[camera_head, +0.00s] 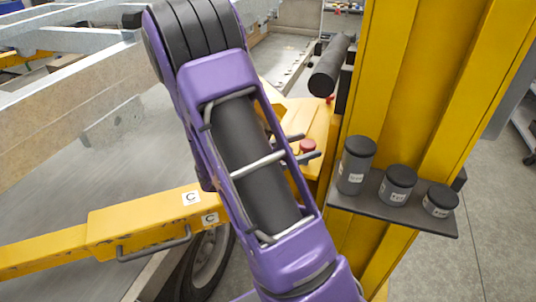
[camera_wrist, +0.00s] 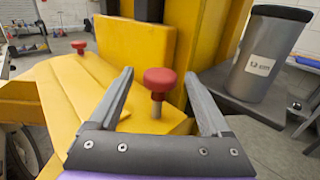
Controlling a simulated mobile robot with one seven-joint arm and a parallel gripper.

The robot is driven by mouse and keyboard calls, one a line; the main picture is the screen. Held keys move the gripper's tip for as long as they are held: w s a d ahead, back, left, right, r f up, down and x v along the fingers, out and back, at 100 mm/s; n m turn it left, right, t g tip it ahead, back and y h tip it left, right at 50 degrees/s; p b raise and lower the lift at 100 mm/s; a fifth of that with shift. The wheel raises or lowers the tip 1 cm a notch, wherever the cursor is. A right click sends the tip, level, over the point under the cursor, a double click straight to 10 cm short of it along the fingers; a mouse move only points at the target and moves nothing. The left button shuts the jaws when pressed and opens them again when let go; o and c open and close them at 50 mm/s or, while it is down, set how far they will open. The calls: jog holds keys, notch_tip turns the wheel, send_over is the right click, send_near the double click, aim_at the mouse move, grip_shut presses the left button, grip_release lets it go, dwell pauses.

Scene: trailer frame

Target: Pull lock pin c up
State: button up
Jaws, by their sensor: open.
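Lock pin c, a red round knob on a grey metal shaft, stands upright in a yellow metal plate; it shows in the wrist view (camera_wrist: 160,80) and in the head view (camera_head: 308,146). I take it for pin c from the nearby "C" labels (camera_head: 191,198) on the yellow beam. My gripper (camera_wrist: 159,75) is open, its two grey fingers on either side of the knob, with visible gaps at both sides. The shaft's lower end sits at the plate; the knob appears down.
A yellow post (camera_head: 405,90) stands close behind the knob. A dark shelf (camera_head: 340,199) on it holds three grey canisters, the tallest (camera_wrist: 268,55) close to the right finger. A yellow beam (camera_head: 140,222) with a handle and grey trailer rails (camera_head: 70,85) lie to the left.

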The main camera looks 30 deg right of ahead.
jog(key=w+a, duration=0.1)
jog(key=a, duration=1.4)
jog(key=shift+w+a, duration=0.15)
jog(key=shift+a, duration=0.2)
jog(key=shift+r, duration=0.1)
